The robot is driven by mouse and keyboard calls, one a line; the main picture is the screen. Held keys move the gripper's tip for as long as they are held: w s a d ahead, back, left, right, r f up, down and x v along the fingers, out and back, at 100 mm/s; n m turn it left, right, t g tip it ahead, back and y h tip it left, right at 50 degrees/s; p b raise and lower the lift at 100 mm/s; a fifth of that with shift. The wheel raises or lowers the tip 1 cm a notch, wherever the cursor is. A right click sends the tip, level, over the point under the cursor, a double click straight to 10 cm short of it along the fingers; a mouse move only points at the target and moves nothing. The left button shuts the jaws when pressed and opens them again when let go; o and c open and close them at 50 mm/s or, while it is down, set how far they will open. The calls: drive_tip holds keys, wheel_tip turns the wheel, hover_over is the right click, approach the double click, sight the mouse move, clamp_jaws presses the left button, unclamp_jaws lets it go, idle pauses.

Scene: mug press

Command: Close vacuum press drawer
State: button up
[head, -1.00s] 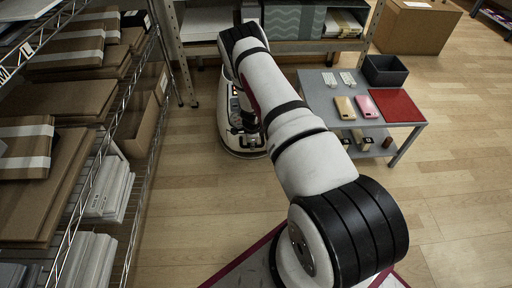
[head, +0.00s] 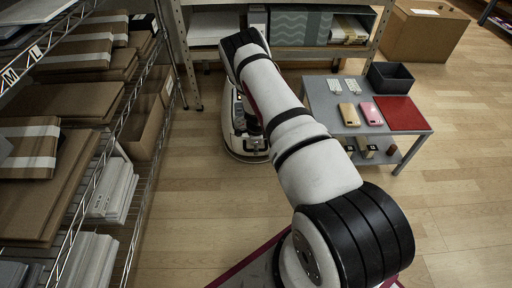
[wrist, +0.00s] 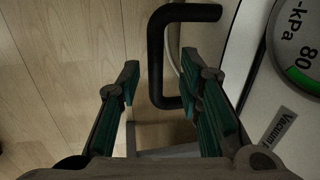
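In the wrist view, a black U-shaped handle (wrist: 156,55) stands out from the white press body (wrist: 232,58). A round gauge (wrist: 299,48) marked "-kPa" and "80" and a grey label (wrist: 284,132) reading "Vacuum" sit on the press. My gripper (wrist: 159,72) is open, with its green-padded fingers on either side of the handle's long bar. I see gaps between both fingers and the bar. The drawer's position cannot be told. In the head view my gripper is hidden, and a white and black machine (head: 239,146) shows partly behind my arm.
A wire shelf (head: 148,150) with cardboard and packs stands at left. A grey table (head: 321,99) with phones, a red mat (head: 403,113) and a dark bin (head: 390,76) stands at right. A shelf (head: 310,47) is behind. Open wooden floor (head: 455,185) lies at right.

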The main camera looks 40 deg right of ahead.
wheel_tip(320, 180, up, 11)
drive_tip(key=s+a, duration=0.1)
drive_tip(key=shift+s, duration=0.4)
drive_tip(key=shift+a+r, duration=0.1)
